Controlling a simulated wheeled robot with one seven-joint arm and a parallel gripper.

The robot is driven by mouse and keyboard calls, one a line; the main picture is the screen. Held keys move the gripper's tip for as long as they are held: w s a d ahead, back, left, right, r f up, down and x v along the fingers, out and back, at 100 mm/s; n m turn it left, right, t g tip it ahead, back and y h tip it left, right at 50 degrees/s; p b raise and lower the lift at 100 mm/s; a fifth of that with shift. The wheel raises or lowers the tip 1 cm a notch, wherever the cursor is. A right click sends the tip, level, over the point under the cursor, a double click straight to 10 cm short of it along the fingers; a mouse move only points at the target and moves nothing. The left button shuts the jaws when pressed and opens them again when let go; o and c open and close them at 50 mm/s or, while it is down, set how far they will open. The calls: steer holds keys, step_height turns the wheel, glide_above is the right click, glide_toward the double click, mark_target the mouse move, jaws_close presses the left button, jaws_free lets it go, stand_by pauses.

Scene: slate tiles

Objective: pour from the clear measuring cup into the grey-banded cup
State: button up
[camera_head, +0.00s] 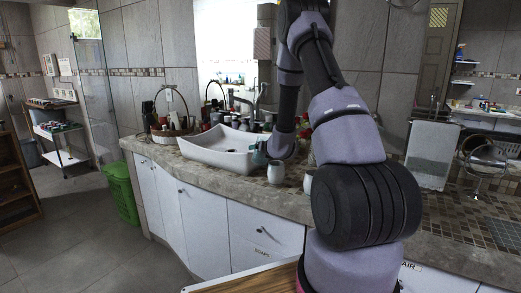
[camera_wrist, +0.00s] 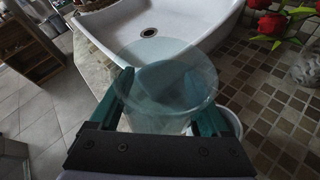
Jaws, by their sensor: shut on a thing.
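My gripper (camera_wrist: 166,98) is shut on the clear measuring cup (camera_wrist: 165,82), with a green finger on either side of it in the wrist view. The cup is see-through, and I cannot tell what is inside it. In the head view my gripper (camera_head: 260,155) is at the front edge of the sink, partly hidden by my arm. A pale cup (camera_head: 275,173) stands on the counter just below it. A second pale cup (camera_head: 308,183) is partly behind my arm. A white rim (camera_wrist: 230,120) shows behind the right finger. I cannot make out which cup has the grey band.
The white sink (camera_head: 215,148) lies beside my gripper; its drain shows in the wrist view. Red flowers (camera_wrist: 272,22) stand at upper right there. A basket (camera_head: 170,133) of bottles and several small containers line the counter's back. A round mirror (camera_head: 487,160) stands at right.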

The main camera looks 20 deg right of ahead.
steer(key=shift+a+f+m+y, duration=0.25)
steer(key=shift+f+m+y, duration=0.15)
steer(key=shift+f+m, duration=0.25)
steer(key=shift+a+f+m+y, duration=0.25)
steer(key=shift+f+m+y, duration=0.2)
steer(key=shift+f, duration=0.3)
steer(key=shift+a+f+m+t, duration=0.2)
steer(key=shift+m+t, duration=0.2)
steer(key=shift+m, duration=0.2)
steer(key=shift+r+m+y, duration=0.1)
steer(key=shift+m+y, duration=0.55)
steer(key=shift+m, duration=0.05)
steer(key=shift+w+a+r+n, duration=0.1)
steer(key=shift+a+r+n, duration=0.2)
steer(key=shift+n, duration=0.2)
steer(key=shift+r+n+h, duration=0.15)
steer(key=shift+n+h, duration=0.35)
steer(key=shift+d+r+n+g+h, duration=0.1)
steer(key=shift+r+n+g+h, duration=0.2)
steer(key=shift+n+h, duration=0.55)
steer(key=shift+d+n, duration=0.1)
steer(key=shift+n, duration=0.15)
steer(key=shift+a+r+n+h, duration=0.25)
steer(key=shift+r+n+h, duration=0.2)
steer(key=shift+r+n, duration=0.55)
steer(key=shift+d+r+n+h, duration=0.25)
steer(key=shift+r+n+h, duration=0.15)
steer(key=shift+r+h, duration=0.1)
